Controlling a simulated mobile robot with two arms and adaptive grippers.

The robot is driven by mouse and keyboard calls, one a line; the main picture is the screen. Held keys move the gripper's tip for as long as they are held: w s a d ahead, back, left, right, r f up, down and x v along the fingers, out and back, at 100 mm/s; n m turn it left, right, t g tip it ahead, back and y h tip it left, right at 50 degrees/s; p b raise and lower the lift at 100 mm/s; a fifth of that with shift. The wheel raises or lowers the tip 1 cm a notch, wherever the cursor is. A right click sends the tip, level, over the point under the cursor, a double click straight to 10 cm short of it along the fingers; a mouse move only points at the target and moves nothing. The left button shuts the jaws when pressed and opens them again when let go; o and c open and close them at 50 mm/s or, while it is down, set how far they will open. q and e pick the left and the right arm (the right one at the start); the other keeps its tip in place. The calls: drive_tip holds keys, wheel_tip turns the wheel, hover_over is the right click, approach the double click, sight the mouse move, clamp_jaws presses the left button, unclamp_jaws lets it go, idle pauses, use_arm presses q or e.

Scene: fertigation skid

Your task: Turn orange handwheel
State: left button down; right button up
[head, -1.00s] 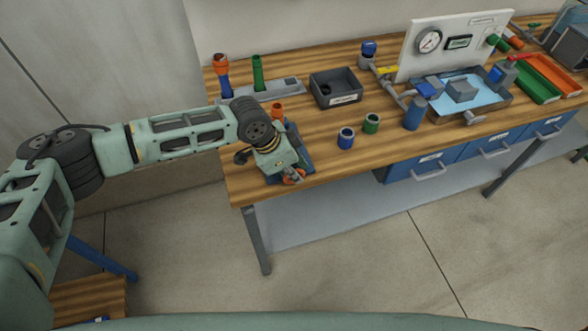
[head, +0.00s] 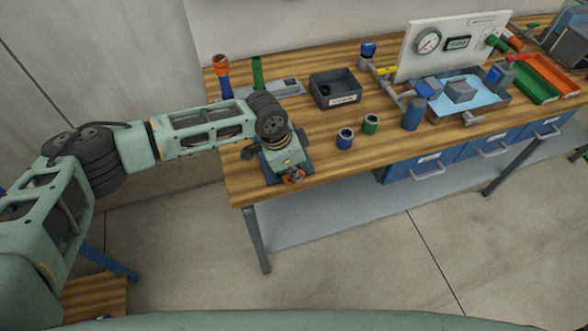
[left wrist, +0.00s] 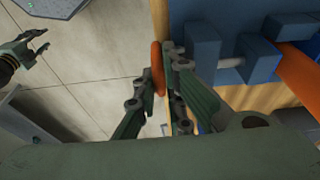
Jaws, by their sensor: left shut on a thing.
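The orange handwheel (head: 294,178) is at the front left edge of the workbench, on the front of a blue fixture (head: 268,172). My left gripper (head: 291,172) is at it and hides part of it. In the left wrist view the wheel (left wrist: 158,67) shows edge-on between the fingers of my left gripper (left wrist: 157,82), which is shut on its rim. A grey shaft (left wrist: 230,63) and the blue body (left wrist: 205,45) are to the right of it there. My right gripper (left wrist: 42,40) shows at the upper left of that view, empty, its fingers apart, away from the bench.
On the wooden bench (head: 325,165) stand blue (head: 346,140) and green (head: 370,124) sleeves and a dark bin (head: 336,88), right of my left arm. A gauge panel (head: 455,45) and a shallow tray (head: 487,100) are farther right. Floor in front is clear.

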use_arm(q)
drive_tip(key=shift+w+d+g+y, duration=0.1)
drive_tip(key=shift+d+g+y, duration=0.2)
drive_tip(key=shift+y, duration=0.4)
drive_tip(key=shift+d+f+y, duration=0.1)
drive_tip(key=shift+y, duration=0.6)
drive_tip(key=shift+w+d+g+y+b, duration=0.1)
drive_tip(key=shift+g+y+b, duration=0.5)
drive_tip(key=shift+y+b, duration=0.55)
drive_tip(key=c, duration=2.1)
unclamp_jaws()
drive_tip(key=v, duration=1.2)
drive_tip(key=shift+d, duration=0.1)
